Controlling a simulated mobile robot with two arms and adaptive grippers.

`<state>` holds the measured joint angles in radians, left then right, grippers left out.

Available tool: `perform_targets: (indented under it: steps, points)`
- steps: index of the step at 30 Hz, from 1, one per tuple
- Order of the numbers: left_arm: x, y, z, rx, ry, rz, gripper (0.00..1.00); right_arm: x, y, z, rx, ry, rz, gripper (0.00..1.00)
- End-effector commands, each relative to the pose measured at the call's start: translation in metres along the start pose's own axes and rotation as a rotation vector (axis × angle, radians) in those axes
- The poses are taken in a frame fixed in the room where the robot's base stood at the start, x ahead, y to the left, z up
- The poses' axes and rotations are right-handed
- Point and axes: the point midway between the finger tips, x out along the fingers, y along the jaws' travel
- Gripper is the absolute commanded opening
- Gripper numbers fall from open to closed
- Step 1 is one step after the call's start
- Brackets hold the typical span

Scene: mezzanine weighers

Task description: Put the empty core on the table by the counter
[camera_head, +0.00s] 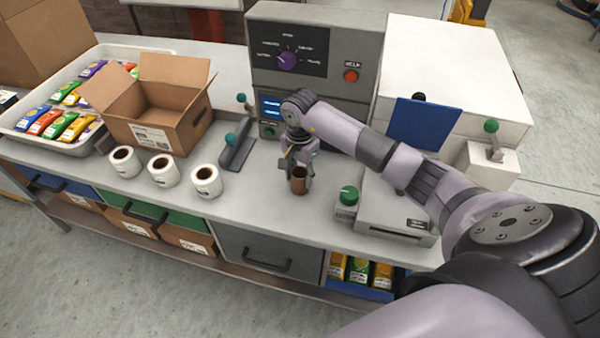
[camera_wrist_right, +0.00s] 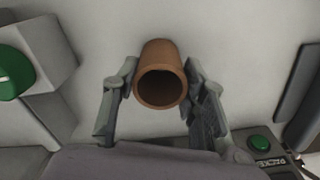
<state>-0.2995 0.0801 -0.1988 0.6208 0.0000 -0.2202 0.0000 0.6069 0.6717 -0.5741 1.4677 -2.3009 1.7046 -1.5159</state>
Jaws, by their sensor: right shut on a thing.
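The empty core (camera_head: 299,183) is a brown hollow tube, held upright at or just above the light grey table top (camera_head: 252,203). I cannot tell whether it touches the table. My right gripper (camera_head: 299,173) is shut on it from above. In the right wrist view the core (camera_wrist_right: 160,84) shows its open end between the two fingers of the gripper (camera_wrist_right: 160,90). The grey machine with a purple dial and a blue display (camera_head: 315,62) stands behind the core. My left gripper is not in view.
Three white label rolls (camera_head: 164,171) stand left of the core, before an open cardboard box (camera_head: 160,135). A dark lever device (camera_head: 237,150) is between rolls and core. A green-knobbed machine (camera_head: 390,208) is close on the right. Bare table lies in front of the core.

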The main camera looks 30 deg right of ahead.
Motion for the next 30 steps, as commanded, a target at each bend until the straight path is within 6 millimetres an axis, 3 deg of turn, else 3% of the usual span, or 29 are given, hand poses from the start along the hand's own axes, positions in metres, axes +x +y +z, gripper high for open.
perform_targets:
  steps: [5,6,15,25,30]
  points:
    - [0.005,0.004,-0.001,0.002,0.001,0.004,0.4,0.004,0.0,0.0,0.0,0.001,0.001,0.25]
    - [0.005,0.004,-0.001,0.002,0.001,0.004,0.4,0.004,0.0,0.0,0.0,0.001,0.001,0.4]
    - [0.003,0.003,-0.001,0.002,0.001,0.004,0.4,0.003,0.0,0.0,0.0,0.0,0.001,0.59]
    - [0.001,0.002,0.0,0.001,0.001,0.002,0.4,0.0,0.0,0.0,0.0,-0.001,0.001,0.59]
    - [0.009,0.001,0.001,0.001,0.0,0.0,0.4,-0.017,-0.001,-0.002,0.0,0.004,-0.004,0.59]
